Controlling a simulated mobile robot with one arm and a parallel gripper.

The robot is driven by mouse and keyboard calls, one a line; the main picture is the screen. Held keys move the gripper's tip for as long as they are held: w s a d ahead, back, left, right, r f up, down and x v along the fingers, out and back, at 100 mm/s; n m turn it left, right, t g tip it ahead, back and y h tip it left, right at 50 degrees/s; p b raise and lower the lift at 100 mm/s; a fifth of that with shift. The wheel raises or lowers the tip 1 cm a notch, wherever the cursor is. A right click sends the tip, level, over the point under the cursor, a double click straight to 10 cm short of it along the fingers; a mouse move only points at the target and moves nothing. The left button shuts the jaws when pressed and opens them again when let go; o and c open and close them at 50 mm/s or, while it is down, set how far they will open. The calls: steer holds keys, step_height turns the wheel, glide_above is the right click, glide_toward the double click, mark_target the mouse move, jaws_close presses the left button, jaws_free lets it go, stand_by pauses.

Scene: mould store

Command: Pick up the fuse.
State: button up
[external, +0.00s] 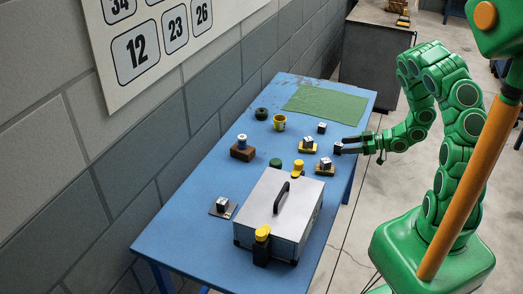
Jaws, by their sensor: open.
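I cannot tell for certain which thing is the fuse; the small items are too small to make out. My green arm reaches in from the right, and my gripper (349,146) is open with dark fingers over the table's right edge. A small white and dark cube (338,148) shows at the fingertips; I cannot tell whether it is between them. Close by, another such cube (325,162) sits on a yellow base, and one more (308,141) sits on a second yellow base. A blue and white cylinder (242,141) stands on a brown block (242,153).
A wall runs along the left.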

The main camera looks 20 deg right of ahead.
mark_target(337, 151)
steer(key=shift+s+f+x, duration=0.15)
steer(key=shift+x, duration=1)
steer(key=shift+s+f+x, duration=0.1)
steer(key=shift+f+x, duration=0.05)
steer(key=shift+x, duration=1.8)
jaws_close()
